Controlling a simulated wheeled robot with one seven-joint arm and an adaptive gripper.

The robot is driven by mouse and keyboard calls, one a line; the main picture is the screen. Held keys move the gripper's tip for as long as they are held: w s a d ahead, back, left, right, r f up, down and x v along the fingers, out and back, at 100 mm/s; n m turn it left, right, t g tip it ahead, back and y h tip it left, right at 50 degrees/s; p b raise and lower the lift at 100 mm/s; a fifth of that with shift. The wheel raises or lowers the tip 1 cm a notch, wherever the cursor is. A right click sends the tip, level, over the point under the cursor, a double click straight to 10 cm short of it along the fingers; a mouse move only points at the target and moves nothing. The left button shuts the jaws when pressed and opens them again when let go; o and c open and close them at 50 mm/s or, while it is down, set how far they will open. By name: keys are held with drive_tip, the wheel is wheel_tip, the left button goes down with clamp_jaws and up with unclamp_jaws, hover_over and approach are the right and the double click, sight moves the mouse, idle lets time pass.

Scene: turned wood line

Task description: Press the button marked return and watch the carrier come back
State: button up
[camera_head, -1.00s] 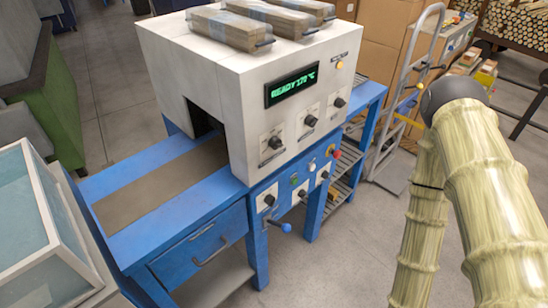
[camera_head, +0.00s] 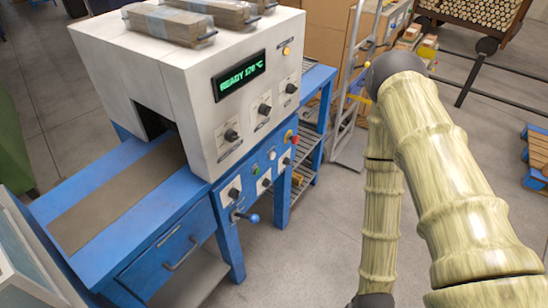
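A white oven-like machine (camera_head: 130,75) stands on a blue bench (camera_head: 85,165). Its green display (camera_head: 239,76) appears to read "READY 170 °C". The blue front panel carries a green button (camera_head: 255,170), a white button (camera_head: 272,155), a red button (camera_head: 290,136) and several dark knobs. The labels are too small to read, so I cannot tell which button is marked return. A brown strip (camera_head: 115,195) runs into the dark tunnel opening. I cannot make out a carrier. My arm hangs right of the machine, apart from the panel; my gripper is out of view.
A blue-knobbed lever (camera_head: 252,218) sticks out below the panel. Wrapped bundles (camera_head: 170,25) lie on the machine. A hand truck (camera_head: 352,100) and cardboard boxes (camera_head: 320,30) stand behind. A blue pallet (camera_head: 536,150) is at the right. Grey floor is clear in front of the bench.

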clamp_jaws()
idle(1.3)
